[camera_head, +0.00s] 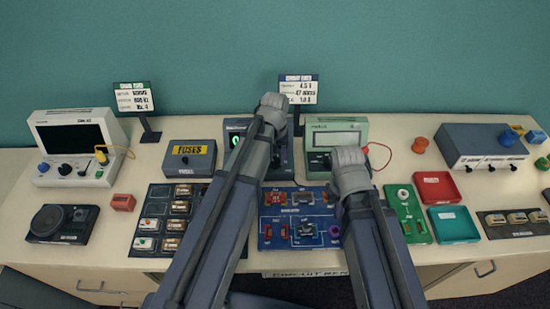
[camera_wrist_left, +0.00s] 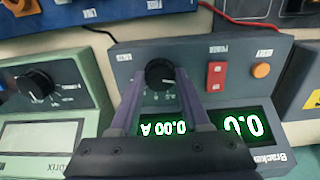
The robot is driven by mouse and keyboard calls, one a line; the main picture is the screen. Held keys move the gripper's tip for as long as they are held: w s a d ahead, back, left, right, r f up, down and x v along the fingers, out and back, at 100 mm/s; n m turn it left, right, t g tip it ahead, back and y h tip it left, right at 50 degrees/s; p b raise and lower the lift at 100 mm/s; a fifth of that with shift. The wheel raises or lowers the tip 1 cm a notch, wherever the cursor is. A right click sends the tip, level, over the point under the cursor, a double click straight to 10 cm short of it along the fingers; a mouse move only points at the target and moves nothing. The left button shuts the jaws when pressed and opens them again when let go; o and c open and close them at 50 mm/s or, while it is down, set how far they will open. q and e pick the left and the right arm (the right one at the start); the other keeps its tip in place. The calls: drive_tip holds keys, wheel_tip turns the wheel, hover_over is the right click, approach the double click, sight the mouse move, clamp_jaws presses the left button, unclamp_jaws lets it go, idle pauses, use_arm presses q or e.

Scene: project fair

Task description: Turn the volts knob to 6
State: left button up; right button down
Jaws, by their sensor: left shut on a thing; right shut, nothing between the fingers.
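The dark power supply (camera_head: 237,126) stands at the back middle of the table, mostly hidden behind my left arm in the head view. In the left wrist view it appears upside down, with its grey control panel (camera_wrist_left: 200,60), a black knob (camera_wrist_left: 160,74) and green displays reading 0.00 A and 0.0. My left gripper (camera_wrist_left: 160,85) is shut on this knob, a finger on each side. Its label is hidden or unreadable. My left gripper also shows in the head view (camera_head: 271,112), fingers hidden. My right gripper (camera_head: 349,165) is shut and empty in front of the green meter.
The green meter (camera_head: 328,126), with its own black knob (camera_wrist_left: 34,83), stands beside the supply. A red switch (camera_wrist_left: 216,76) and orange button (camera_wrist_left: 261,70) share the supply's panel. A blue circuit board (camera_head: 275,235) lies in front. A sign (camera_head: 299,91) stands behind.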

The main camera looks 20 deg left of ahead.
use_arm(q)
drive_tip(key=shift+m, duration=0.3)
clamp_jaws()
drive_tip(key=m, duration=0.8)
drive_tip(key=shift+m, duration=0.3)
drive_tip(key=m, duration=0.4)
drive_tip(key=shift+m, duration=2.2)
drive_tip(key=o, duration=1.2)
unclamp_jaws()
